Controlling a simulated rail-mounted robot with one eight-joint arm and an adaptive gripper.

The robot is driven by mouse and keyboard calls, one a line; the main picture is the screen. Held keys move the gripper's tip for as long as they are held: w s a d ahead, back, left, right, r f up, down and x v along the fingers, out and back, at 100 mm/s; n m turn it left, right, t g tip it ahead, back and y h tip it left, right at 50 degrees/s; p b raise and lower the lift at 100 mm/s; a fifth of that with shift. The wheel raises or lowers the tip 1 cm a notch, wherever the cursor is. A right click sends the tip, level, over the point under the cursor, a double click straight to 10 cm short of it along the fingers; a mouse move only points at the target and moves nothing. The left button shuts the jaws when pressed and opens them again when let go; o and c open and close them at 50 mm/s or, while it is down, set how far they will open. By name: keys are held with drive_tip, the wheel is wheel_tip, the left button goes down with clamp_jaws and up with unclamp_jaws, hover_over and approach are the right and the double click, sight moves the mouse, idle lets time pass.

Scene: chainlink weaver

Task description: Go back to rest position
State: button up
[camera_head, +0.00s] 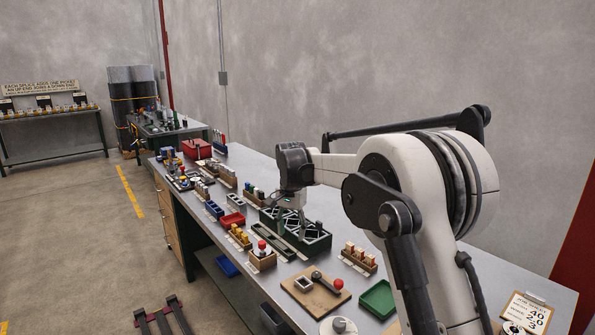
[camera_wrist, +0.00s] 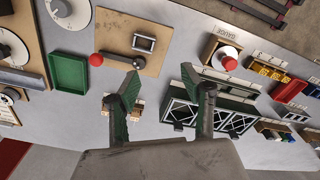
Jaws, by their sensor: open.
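My gripper (camera_head: 290,216) hangs over the workbench (camera_head: 355,210) at the end of my outstretched arm, pointing down. In the wrist view its two green-padded fingers (camera_wrist: 168,92) are spread apart with nothing between them. In the head view it is above or close to a green rack (camera_head: 322,250) with dark diamond-patterned openings. This rack also shows in the wrist view (camera_wrist: 238,131), partly behind the right finger. I cannot tell exactly how high the fingertips are above it.
A wooden board with a red-knobbed lever (camera_head: 338,285) and a green tray (camera_head: 377,300) lie nearer. A wooden block with a red ball (camera_head: 262,254), a red tray (camera_head: 232,220) and several small holders crowd the bench. The bench strip along the wall is clear.

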drive_tip(key=s+d+r+n+t, duration=0.1)
drive_tip(key=s+d+r, duration=0.35)
drive_tip(key=s, duration=0.25)
drive_tip(key=s+d+r+n+t+b, duration=0.1)
drive_tip(key=s+d+r, duration=0.2)
drive_tip(key=s+d, duration=0.25)
drive_tip(key=s+d+r+t, duration=0.1)
drive_tip(key=s+d+r, duration=0.3)
drive_tip(key=s, duration=0.3)
drive_tip(key=s+d+f+n+t, duration=0.1)
drive_tip(key=s+d+f, duration=0.1)
drive_tip(key=s, duration=0.6)
drive_tip(key=s+d+f+n+t+b, duration=0.1)
drive_tip(key=s+d+f, duration=0.2)
drive_tip(key=s, duration=0.5)
drive_tip(key=s+d+f+n+t, duration=0.1)
drive_tip(key=s+d+f+t, duration=0.1)
drive_tip(key=s, duration=0.6)
wheel_tip(320, 180, down, 2)
drive_tip(key=shift+d+b, duration=0.4)
drive_tip(key=shift+d, duration=0.05)
drive_tip(key=shift+w, duration=0.1)
